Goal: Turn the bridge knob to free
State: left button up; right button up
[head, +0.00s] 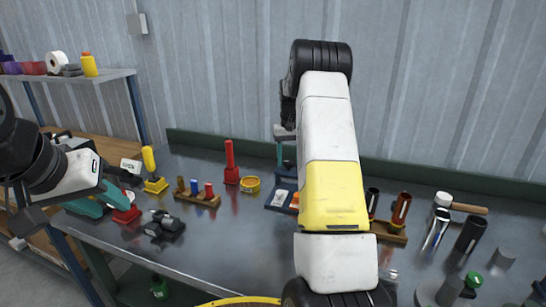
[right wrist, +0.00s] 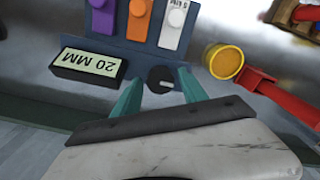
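The bridge is a dark blue panel (right wrist: 130,50) with purple, orange and white blocks on it. It shows partly in the head view (head: 279,201), half behind my right arm. The bridge knob (right wrist: 160,79) is small, round and black, with a pale pointer mark toward the right of the right wrist view. My right gripper (right wrist: 158,88) is open, its two teal fingers on either side of the knob with gaps visible; contact is not seen. In the head view my right arm mostly hides it. My left gripper (head: 98,200) appears open and empty near the bench's left end.
A yellow ring (right wrist: 224,61) and a red tool (right wrist: 275,97) lie nearby. Several parts stand along the metal bench (head: 215,240); a red stand (head: 126,213) is near my left gripper.

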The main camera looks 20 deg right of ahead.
grip_shut()
jog(key=shift+n, duration=0.3)
jog(key=n, duration=0.3)
jog(key=shift+n, duration=0.3)
jog(key=n, duration=0.4)
jog(key=shift+n, duration=0.3)
jog(key=n, duration=0.4)
jog(key=shift+d, duration=0.1)
jog(key=shift+n, duration=2.5)
